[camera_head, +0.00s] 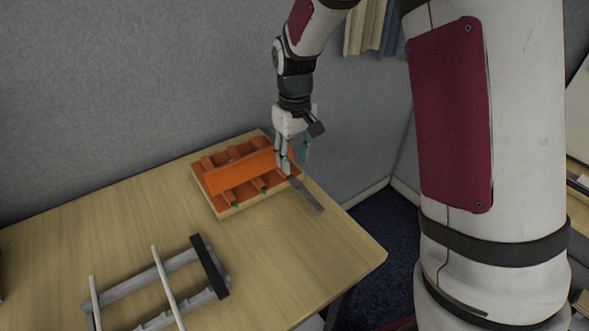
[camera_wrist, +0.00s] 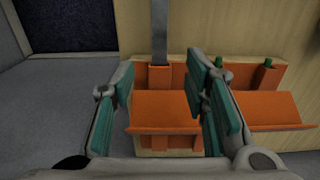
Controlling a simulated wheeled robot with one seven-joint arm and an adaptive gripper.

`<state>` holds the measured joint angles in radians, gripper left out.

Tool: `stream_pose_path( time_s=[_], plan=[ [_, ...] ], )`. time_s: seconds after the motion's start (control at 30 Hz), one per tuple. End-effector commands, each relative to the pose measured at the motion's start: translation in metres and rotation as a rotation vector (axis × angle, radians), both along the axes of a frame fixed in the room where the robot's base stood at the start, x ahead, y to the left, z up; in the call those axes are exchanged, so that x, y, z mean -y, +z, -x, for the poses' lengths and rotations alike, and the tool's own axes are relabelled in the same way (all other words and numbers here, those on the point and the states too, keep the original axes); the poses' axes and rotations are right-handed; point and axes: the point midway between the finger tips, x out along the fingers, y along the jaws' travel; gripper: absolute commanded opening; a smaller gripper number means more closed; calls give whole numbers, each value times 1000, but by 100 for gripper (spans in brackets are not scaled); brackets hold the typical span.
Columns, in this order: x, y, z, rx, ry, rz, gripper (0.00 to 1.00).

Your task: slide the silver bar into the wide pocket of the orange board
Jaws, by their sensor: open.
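The orange board (camera_head: 232,180) lies at the far end of the table, with several channels and raised orange parts; it also shows in the wrist view (camera_wrist: 165,108). The silver bar (camera_head: 308,197) lies at the board's right side, its near end sticking out over the table. In the wrist view the silver bar (camera_wrist: 159,35) runs down to a narrow orange channel; whether its end is inside is unclear. My gripper (camera_head: 285,165) is at the board's right end. In the wrist view my gripper (camera_wrist: 158,90) is open, its teal-padded fingers apart, with nothing gripped between them.
Small green pieces (camera_wrist: 267,63) sit in other channels of the board. A grey rack (camera_head: 140,285) with white crossbars and a black end bar stands at the front left. The table (camera_head: 290,255) is clear between rack and board. A grey wall (camera_head: 120,80) stands close behind.

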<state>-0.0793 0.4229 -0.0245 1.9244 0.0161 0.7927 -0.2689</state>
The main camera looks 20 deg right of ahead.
Motion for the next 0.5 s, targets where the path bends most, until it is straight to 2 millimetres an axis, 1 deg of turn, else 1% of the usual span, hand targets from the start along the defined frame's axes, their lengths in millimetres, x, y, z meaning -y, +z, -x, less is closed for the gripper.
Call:
stream_pose_path(
  time_s=[0.03,0.2,0.33,0.5],
  plan=[
    [0,12,-1,5,0,-1,41],
    [0,41,-1,3,0,0,41],
    [0,55,-1,1,0,1,41],
    [0,62,0,0,0,0,41]
  ],
)
